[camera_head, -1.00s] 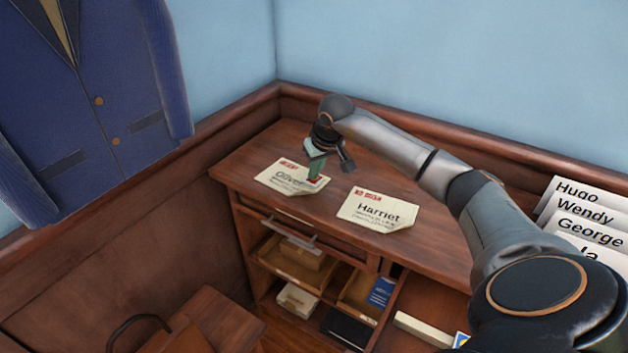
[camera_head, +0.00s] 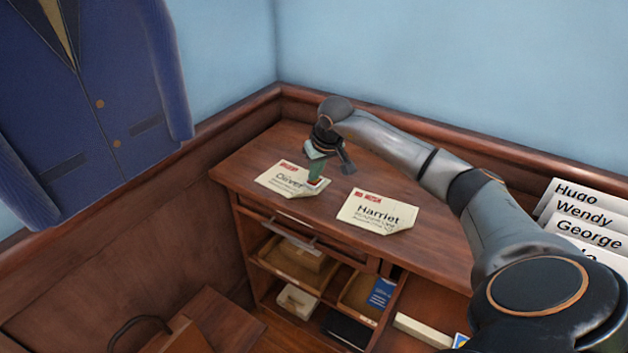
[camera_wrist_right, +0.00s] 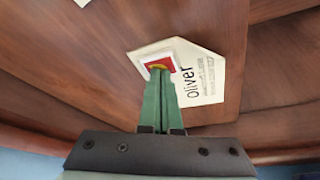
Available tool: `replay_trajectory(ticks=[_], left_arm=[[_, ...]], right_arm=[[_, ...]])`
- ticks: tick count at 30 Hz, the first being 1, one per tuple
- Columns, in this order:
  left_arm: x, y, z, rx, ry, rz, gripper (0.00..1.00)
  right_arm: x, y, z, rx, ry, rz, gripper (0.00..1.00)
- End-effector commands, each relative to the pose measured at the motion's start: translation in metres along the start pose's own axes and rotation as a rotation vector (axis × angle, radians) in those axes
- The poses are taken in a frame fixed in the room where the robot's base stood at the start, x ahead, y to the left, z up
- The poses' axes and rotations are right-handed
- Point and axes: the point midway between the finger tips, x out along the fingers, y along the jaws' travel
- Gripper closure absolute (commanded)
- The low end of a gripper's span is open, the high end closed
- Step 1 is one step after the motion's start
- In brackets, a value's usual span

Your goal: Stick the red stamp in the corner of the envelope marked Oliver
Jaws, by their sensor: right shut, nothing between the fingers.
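The envelope marked Oliver (camera_head: 277,182) lies flat on the desktop, with a red printed mark at its upper left. It also shows in the right wrist view (camera_wrist_right: 209,65). The red stamp (camera_wrist_right: 158,65), with a white border and a yellow patch, lies at one corner of this envelope. In the head view the stamp shows as a small red spot beneath the fingertips. My right gripper (camera_head: 314,178) points down with its green fingers shut and nothing between them. Its tips are at the stamp's edge and cover part of it; I cannot tell whether they touch. My left gripper is out of view.
An envelope marked Harriet (camera_head: 372,214) lies to the right on the desktop (camera_head: 240,171). Several name cards (camera_head: 590,215) stand at the far right. A blue jacket (camera_head: 95,100) hangs at left.

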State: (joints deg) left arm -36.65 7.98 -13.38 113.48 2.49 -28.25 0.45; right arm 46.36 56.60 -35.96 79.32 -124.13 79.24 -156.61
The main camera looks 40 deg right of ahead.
Motion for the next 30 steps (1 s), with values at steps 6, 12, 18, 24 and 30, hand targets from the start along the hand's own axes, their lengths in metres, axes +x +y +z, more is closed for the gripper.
replay_trajectory(ticks=[6,12,18,24,30], left_arm=[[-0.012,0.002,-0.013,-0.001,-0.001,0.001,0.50],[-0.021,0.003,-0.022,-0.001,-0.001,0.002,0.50],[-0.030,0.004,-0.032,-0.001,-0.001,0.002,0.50],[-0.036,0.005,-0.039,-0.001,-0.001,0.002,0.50],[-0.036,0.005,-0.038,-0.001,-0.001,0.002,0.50]], right_arm=[[-0.021,0.001,-0.009,0.001,0.003,0.000,1.00],[-0.036,0.001,-0.016,0.001,0.005,0.000,1.00],[-0.051,0.001,-0.023,0.001,0.007,0.000,1.00],[-0.062,0.000,-0.027,0.001,0.006,-0.001,1.00],[-0.061,0.000,-0.027,0.001,0.006,-0.001,1.00]])
